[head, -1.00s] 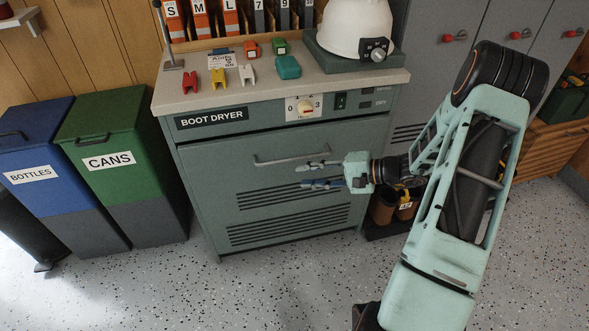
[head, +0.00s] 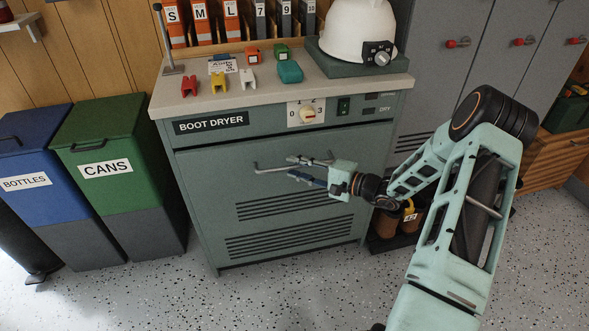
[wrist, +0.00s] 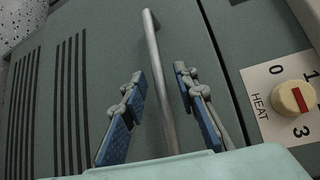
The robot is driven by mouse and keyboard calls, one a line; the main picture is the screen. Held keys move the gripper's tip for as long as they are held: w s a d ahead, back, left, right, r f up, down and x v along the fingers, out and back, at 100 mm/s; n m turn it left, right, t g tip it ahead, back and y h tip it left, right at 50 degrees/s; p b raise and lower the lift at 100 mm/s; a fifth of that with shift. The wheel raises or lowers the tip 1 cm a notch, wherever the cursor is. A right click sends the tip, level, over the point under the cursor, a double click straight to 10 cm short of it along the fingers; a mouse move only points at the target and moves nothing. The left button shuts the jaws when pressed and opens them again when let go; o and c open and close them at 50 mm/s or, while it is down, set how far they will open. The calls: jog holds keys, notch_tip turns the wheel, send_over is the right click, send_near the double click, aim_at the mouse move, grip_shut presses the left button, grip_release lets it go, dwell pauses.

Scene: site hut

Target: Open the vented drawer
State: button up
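The vented drawer (head: 225,190) is the grey-green front of the boot dryer, with rows of dark slots. It looks shut. Its bar handle (head: 268,170) runs across near the top; my gripper covers the right part in the head view. My gripper (head: 290,168) is at the handle, fingers apart. In the wrist view the handle (wrist: 158,70) runs between the two blue-padded fingers of my gripper (wrist: 162,108), with a gap on each side. I see no finger touching it.
A heat dial (head: 307,115) and the label BOOT DRYER are above the drawer. A white helmet (head: 352,35) and small coloured clips stand on top. A green cans bin (head: 115,130) is at left. Boots (head: 408,222) stand at right. Speckled floor in front is clear.

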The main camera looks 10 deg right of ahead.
jog(key=shift+w+a, duration=0.35)
grip_shut()
